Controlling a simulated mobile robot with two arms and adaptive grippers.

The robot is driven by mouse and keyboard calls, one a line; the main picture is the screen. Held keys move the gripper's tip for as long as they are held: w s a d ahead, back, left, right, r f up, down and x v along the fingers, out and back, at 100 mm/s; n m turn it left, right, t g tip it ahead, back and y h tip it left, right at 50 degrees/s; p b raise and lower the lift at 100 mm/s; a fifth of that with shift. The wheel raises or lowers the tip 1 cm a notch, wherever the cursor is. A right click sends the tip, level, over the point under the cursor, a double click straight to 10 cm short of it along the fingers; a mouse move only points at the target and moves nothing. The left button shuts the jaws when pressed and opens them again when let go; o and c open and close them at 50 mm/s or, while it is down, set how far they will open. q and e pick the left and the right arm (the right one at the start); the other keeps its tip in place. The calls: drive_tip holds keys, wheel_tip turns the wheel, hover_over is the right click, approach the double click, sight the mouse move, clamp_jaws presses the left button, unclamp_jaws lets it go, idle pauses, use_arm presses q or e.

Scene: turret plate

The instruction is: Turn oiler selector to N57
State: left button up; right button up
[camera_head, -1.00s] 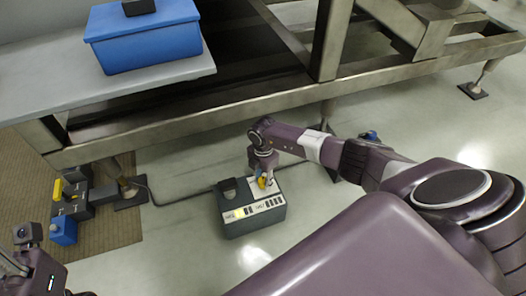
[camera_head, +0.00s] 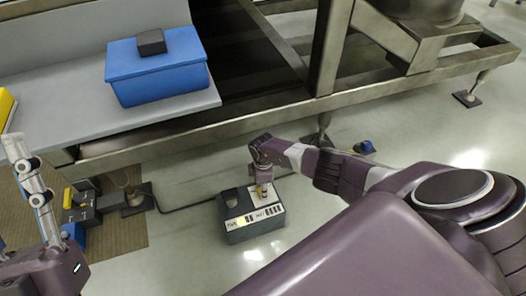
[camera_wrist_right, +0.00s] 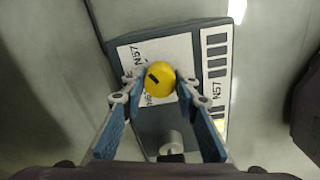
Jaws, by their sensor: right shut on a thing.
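The oiler box (camera_head: 238,236) is a dark grey unit on the floor with a white label plate on top. Its selector is a round yellow knob (camera_wrist_right: 160,82) with a short black mark, which points toward the upper left in the right wrist view. Several N57-like labels show around the knob and on the side strip (camera_wrist_right: 215,60). My right gripper (camera_wrist_right: 159,84) is shut on the knob, one finger on each side; in the head view it (camera_head: 263,190) reaches down onto the box top. My left gripper (camera_head: 22,155) is raised at the left edge, away from the box; its opening is unclear.
A metal frame (camera_head: 200,138) and grey shelf (camera_head: 60,95) stand behind the box. A blue bin (camera_head: 160,85) with a dark block (camera_head: 151,42) sits on the shelf. A cable (camera_head: 185,205) runs left from the box. Bare floor lies around the box.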

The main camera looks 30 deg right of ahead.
use_arm(q)
drive_tip(key=shift+w+d+f+g, duration=0.1)
drive_tip(key=shift+w+f+g, duration=0.3)
drive_tip(key=shift+w+f, duration=0.15)
drive_tip(key=shift+r, duration=0.1)
use_arm(e)
drive_tip(key=o, duration=1.1)
drive_tip(key=shift+o, duration=0.2)
wheel_tip(320, 180, up, 12)
use_arm(q)
drive_tip(key=shift+y, duration=0.3)
use_arm(e)
drive_tip(key=shift+s, duration=0.1)
